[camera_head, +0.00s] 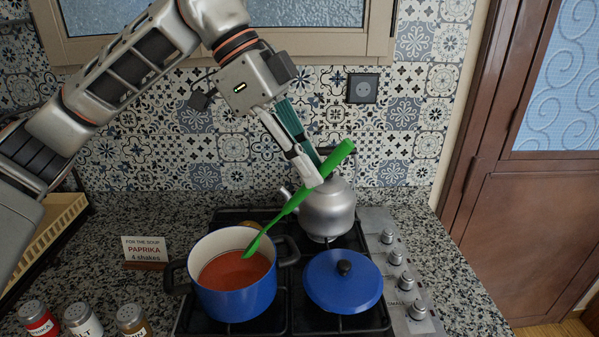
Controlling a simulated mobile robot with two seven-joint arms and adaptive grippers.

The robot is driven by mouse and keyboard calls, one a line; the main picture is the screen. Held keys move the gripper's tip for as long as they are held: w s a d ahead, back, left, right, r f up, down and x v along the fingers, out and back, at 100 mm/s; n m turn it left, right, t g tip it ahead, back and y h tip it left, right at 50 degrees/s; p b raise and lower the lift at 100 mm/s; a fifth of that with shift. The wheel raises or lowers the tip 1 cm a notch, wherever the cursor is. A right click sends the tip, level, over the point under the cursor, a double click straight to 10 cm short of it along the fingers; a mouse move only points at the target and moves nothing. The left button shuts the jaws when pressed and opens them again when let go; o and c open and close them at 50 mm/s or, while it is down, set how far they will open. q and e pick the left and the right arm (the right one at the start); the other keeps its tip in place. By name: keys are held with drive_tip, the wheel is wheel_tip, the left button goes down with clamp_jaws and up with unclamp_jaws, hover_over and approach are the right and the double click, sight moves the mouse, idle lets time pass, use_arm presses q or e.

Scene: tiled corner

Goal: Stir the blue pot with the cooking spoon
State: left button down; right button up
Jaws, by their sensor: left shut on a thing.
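The blue pot (238,303) stands open on the left front of the stove and holds red-orange soup. A green cooking spoon (288,210) slants over it, its handle up to the right and its lower end over the pot's right part, near the soup; whether it touches the soup I cannot tell. My left gripper (318,180) comes down from the upper left and is shut on the spoon's handle, above and right of the pot. My right gripper is not in view.
A blue lid (343,283) lies on the right front burner. A metal kettle (328,210) stands behind it, close to my left gripper. Several spice shakers (83,321) and a paprika card (145,248) stand left of the stove. Counter right of the knobs (395,257) is clear.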

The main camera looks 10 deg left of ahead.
use_arm(q)
drive_tip(key=shift+d+r, duration=0.1)
drive_tip(key=shift+r, duration=0.1)
idle(0.4)
drive_tip(key=shift+r, duration=1.95)
